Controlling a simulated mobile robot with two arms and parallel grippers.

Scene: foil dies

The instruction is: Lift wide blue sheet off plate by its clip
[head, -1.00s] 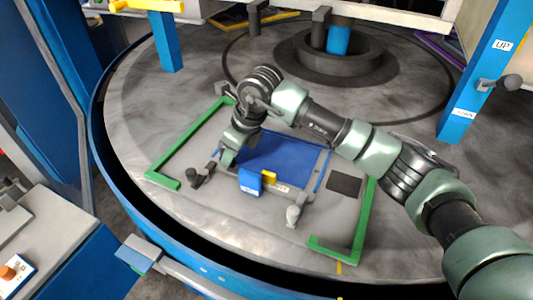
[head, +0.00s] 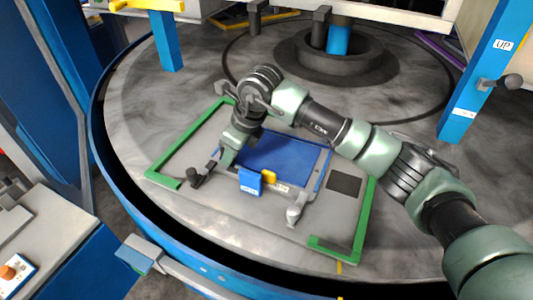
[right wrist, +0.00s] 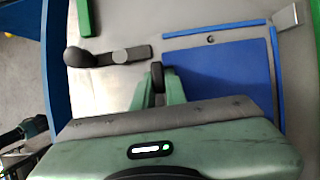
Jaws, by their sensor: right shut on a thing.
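The wide blue sheet (head: 285,156) lies over the grey plate (head: 215,212) on the round table, inside green corner rails. It also shows in the right wrist view (right wrist: 225,70). My right gripper (head: 228,160) is at the sheet's left edge, pointing down. In the right wrist view its fingers (right wrist: 157,82) are closed around a small dark piece, apparently the sheet's clip, mostly hidden by the fingers. I cannot tell whether the sheet is clear of the plate. My left gripper is out of view.
A lever with a black knob (head: 196,178) stands just left of the gripper; a grey-knobbed lever (head: 295,212) is at the front right. A blue block (head: 250,182) and yellow piece (head: 268,177) sit at the sheet's front edge. A blue post (head: 475,80) rises at right.

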